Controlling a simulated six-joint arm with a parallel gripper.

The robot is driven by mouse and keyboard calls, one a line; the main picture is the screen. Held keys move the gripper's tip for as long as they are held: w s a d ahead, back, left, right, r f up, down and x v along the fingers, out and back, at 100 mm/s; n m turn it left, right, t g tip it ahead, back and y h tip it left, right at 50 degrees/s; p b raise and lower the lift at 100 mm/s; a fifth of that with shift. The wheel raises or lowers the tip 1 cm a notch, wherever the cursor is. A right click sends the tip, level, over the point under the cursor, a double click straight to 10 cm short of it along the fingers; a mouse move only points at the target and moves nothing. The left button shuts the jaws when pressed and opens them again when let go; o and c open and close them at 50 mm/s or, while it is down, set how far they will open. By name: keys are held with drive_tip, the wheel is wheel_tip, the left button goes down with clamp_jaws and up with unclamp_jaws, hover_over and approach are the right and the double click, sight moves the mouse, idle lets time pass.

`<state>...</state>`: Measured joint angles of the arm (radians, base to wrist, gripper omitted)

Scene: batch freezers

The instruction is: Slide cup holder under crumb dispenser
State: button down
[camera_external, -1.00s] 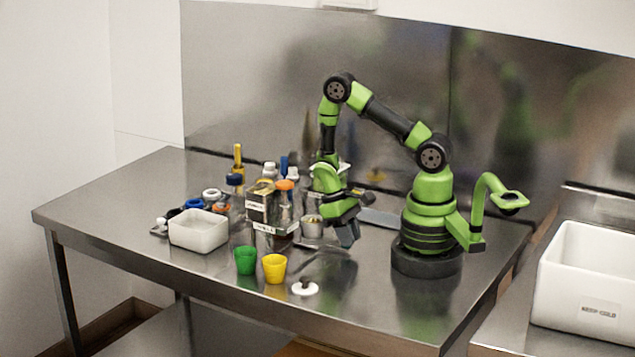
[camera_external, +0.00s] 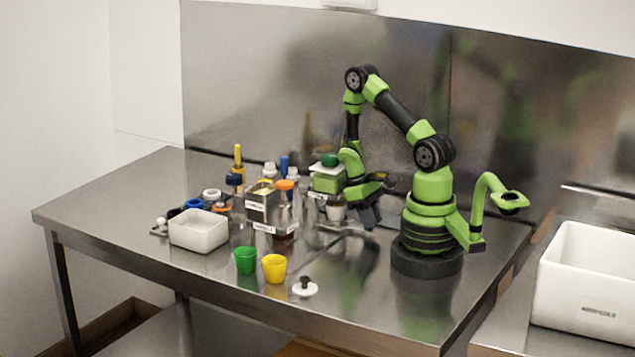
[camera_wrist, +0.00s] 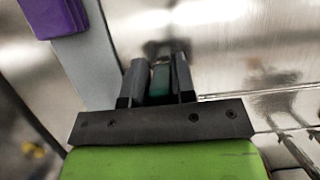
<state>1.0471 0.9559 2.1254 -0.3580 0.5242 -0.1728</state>
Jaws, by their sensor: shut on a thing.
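My gripper (camera_external: 371,216) is low over the table in the external view, shut on the handle end of the cup holder. A small pale cup (camera_external: 337,211) stands in the holder, left of my gripper; the holder itself is mostly hidden there. In the wrist view, my gripper's fingers (camera_wrist: 159,76) close on a dark green piece (camera_wrist: 161,80). Two more dispensers, one yellow-topped (camera_external: 262,205) and one orange-topped (camera_external: 286,205), stand further left. I cannot read which holds crumbs.
A green cup (camera_external: 246,261), a yellow cup (camera_external: 274,268) and a white lid-like disc with a dark knob (camera_external: 305,288) stand near the front edge. A white bin (camera_external: 198,231) and several bottles are at the left. A purple block (camera_wrist: 55,15) shows in the wrist view.

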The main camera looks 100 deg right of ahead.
drive_tip(key=shift+d, duration=0.2)
drive_tip(key=c, duration=1)
unclamp_jaws()
wheel_tip(320, 180, up, 10)
drive_tip(key=shift+r, duration=0.1)
drive_tip(key=shift+w+a+r, duration=0.1)
drive_tip(key=shift+w+r, duration=0.05)
drive_tip(key=shift+w, duration=0.05)
drive_tip(key=w+a+r+n+t+h, duration=0.1)
drive_tip(key=w+a+r+t+h, duration=0.15)
drive_tip(key=w+r, duration=0.3)
drive_tip(key=a+r+n+t, duration=0.2)
drive_tip(key=a+r+t, duration=0.2)
drive_tip(key=a, duration=0.5)
drive_tip(key=a+r+n+t+y, duration=0.1)
drive_tip(key=a+r+t, duration=0.3)
drive_tip(key=a+r, duration=0.4)
drive_tip(key=shift+a+r+n, duration=0.3)
drive_tip(key=shift+a+n, duration=0.2)
drive_tip(key=shift+a, duration=0.25)
